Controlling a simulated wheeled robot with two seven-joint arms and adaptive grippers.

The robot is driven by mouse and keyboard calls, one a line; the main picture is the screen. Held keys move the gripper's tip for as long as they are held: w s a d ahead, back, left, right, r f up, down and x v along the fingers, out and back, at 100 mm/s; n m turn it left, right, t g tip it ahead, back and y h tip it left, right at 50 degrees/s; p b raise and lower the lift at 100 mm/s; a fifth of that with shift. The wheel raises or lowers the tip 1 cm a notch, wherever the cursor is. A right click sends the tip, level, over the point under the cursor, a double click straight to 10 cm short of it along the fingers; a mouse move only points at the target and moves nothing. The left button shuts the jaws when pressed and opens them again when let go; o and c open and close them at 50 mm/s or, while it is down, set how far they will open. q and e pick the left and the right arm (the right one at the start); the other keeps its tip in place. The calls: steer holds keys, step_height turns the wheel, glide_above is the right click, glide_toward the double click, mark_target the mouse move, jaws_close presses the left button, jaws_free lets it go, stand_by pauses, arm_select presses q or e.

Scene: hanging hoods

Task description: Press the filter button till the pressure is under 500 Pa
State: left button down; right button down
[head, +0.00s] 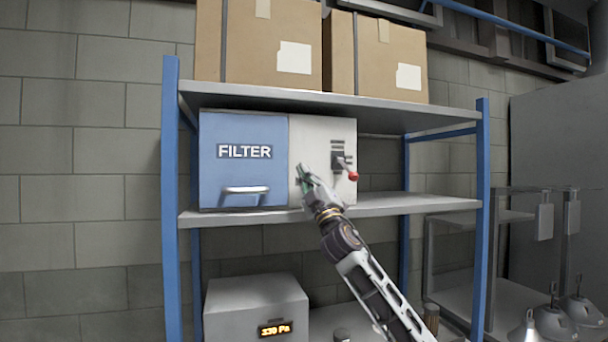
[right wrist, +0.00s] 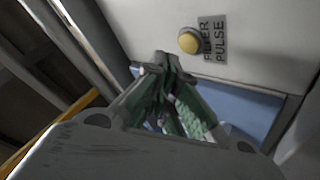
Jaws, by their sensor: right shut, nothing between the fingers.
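The filter unit has a blue door (head: 230,172) marked FILTER and a pale grey panel (head: 320,130) on its right. My right gripper (head: 304,172) is at the left part of that panel, shut and empty. In the right wrist view its fingertips (right wrist: 163,62) are below and left of a round yellow button (right wrist: 190,40) labelled FILTER PULSE. The tips look clear of the button. In the head view I cannot make the button out near the gripper. A lit orange display (head: 275,329) on a grey box reads about 330 Pa. My left gripper is not in view.
The unit stands on the middle shelf (head: 400,204) of a blue-posted rack. A switch with a red-tipped lever (head: 353,177) is on the panel right of my gripper. Cardboard boxes (head: 258,45) stand above. The grey box (head: 250,295) is below. Lamp-like hoods (head: 555,320) are lower right.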

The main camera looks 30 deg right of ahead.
steer(key=s, duration=0.2)
steer(key=s+a, duration=0.1)
steer(key=s, duration=0.1)
stand_by(0.4)
steer(key=shift+f, duration=0.1)
stand_by(0.8)
